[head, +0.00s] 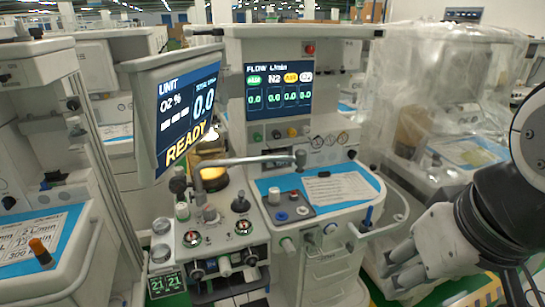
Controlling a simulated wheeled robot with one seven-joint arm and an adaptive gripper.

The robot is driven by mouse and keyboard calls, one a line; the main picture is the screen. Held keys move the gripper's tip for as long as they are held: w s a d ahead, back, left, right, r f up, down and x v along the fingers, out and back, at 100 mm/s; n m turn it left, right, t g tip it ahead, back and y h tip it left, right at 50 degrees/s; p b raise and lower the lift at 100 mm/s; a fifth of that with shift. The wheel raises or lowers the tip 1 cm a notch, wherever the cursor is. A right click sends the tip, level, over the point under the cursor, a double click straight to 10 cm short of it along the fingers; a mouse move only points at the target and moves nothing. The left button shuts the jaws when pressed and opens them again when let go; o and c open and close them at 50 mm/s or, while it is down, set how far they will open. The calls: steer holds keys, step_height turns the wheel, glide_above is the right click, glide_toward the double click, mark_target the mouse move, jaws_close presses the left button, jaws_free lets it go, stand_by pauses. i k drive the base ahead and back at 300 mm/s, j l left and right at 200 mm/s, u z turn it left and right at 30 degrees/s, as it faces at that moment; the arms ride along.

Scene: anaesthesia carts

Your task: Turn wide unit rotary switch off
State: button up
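The wide anaesthesia unit (334,197) stands in the middle, with a lit flow screen (278,88) and a tilted unit screen (187,106) reading READY. My gripper (398,268) is at the lower right, pointing left, apart from the knobs and beside the unit's right side. Its finger opening is not clear.
A grey bar (240,160) crosses above the knobs. A curved rail (396,217) sticks out at the unit's right, between the worktop and my gripper. Another cart (40,255) stands close at left. A plastic-covered cart (440,90) stands behind at right.

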mark_target(352, 153)
steer(key=i+l+u, duration=0.15)
steer(key=l, duration=0.2)
steer(key=i+l+u, duration=0.15)
steer(key=i+l, duration=0.15)
steer(key=i+l+u, duration=0.15)
steer(key=l, duration=0.3)
